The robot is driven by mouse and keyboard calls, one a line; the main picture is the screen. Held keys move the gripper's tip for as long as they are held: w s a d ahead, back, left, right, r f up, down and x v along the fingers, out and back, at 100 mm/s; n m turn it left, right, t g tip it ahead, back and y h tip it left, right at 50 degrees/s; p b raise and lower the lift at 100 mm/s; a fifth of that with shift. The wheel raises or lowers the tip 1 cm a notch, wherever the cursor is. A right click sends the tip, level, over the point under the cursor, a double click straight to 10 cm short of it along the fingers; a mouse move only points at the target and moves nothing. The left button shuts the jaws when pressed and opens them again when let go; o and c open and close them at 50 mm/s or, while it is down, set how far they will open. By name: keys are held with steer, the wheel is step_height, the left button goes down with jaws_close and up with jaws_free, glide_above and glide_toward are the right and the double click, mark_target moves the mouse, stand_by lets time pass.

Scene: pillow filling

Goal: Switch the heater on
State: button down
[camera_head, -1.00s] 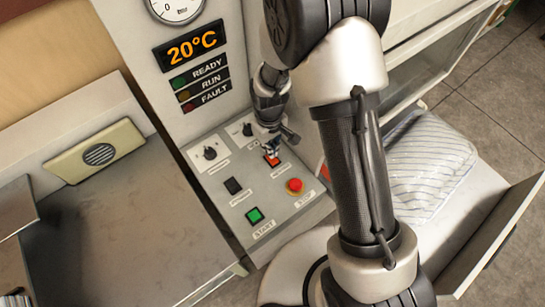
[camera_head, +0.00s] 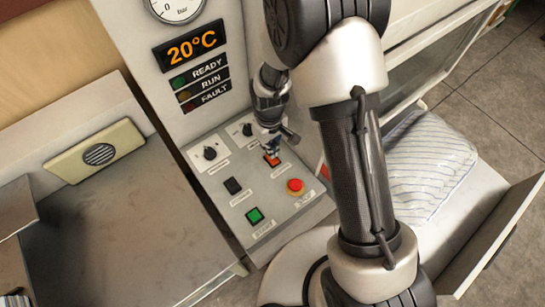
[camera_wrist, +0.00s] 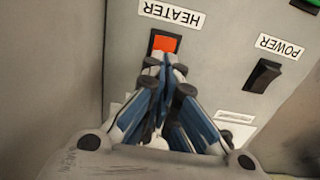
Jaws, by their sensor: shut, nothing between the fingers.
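The heater switch (camera_wrist: 165,42) is an orange-red rocker in a dark frame, beside the upside-down HEATER label (camera_wrist: 171,13) in the wrist view. Its lower part is hidden by my fingers. It also shows on the control panel in the head view (camera_head: 272,161). My gripper (camera_wrist: 166,66) is shut and empty, with its fingertips right at the switch's lower edge. I cannot tell whether they touch it. In the head view, my gripper (camera_head: 272,150) points down at the switch. The display (camera_head: 192,47) reads 20°C.
A dark power switch (camera_wrist: 264,75) sits beside the heater switch. The panel also has a red stop button (camera_head: 295,186), a green start button (camera_head: 254,215) and two black knobs. A striped pillow (camera_head: 425,165) lies to the right behind my arm.

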steer(key=shift+f+b, duration=0.8)
steer(key=shift+f, duration=0.3)
stand_by(0.4)
steer(key=shift+r+p, duration=2.5)
steer(key=shift+r, duration=1.05)
steer(key=shift+s+f, duration=0.1)
